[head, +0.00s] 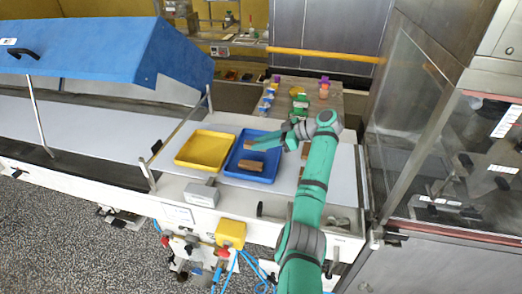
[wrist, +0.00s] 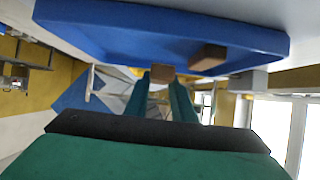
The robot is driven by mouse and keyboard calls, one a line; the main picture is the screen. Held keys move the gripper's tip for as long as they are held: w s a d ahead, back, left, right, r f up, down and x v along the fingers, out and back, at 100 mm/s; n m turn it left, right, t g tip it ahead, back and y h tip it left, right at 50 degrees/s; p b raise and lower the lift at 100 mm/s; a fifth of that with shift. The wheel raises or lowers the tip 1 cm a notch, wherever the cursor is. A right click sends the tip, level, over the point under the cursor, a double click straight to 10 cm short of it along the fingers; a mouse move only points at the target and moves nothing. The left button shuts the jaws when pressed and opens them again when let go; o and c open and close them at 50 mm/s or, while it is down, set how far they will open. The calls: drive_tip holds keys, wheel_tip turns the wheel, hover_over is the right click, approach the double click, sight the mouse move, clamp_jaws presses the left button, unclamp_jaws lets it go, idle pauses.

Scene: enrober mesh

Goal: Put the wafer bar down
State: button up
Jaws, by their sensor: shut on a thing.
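A brown wafer bar (wrist: 162,70) is between the two fingertips of my gripper (wrist: 161,78) in the wrist view. In the head view my gripper (head: 256,144) reaches in from the right over the back part of the blue tray (head: 232,170), with the held bar's end (head: 248,146) showing. Another brown bar (head: 250,165) lies in the blue tray, nearer the front; it also shows in the wrist view (wrist: 208,57). I cannot tell whether the held bar touches the tray floor.
A yellow tray (head: 203,150), seemingly empty, sits left of the blue tray. Brown pieces (head: 305,150) lie on the white belt to the right, partly behind my arm. A blue hood (head: 110,52) stands raised at the left. A glass-fronted cabinet (head: 455,150) stands at the right.

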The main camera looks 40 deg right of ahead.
wheel_tip(320, 180, down, 3)
drive_tip(key=shift+w+d+f, duration=0.1)
drive_tip(key=shift+w+f, duration=0.05)
drive_tip(key=shift+f, duration=0.05)
drive_tip(key=shift+w+a, duration=0.1)
drive_tip(key=shift+a, duration=0.15)
drive_tip(key=o, duration=0.8)
drive_tip(key=shift+d+f, duration=0.1)
drive_tip(key=shift+d, duration=0.1)
drive_tip(key=shift+s+d, duration=0.2)
drive_tip(key=shift+s, duration=0.05)
drive_tip(key=shift+a, duration=0.1)
drive_tip(key=shift+s+r, duration=0.15)
drive_tip(key=shift+r, duration=0.15)
drive_tip(key=v, duration=1.1)
drive_tip(key=shift+s+r, duration=0.15)
drive_tip(key=shift+r, duration=0.05)
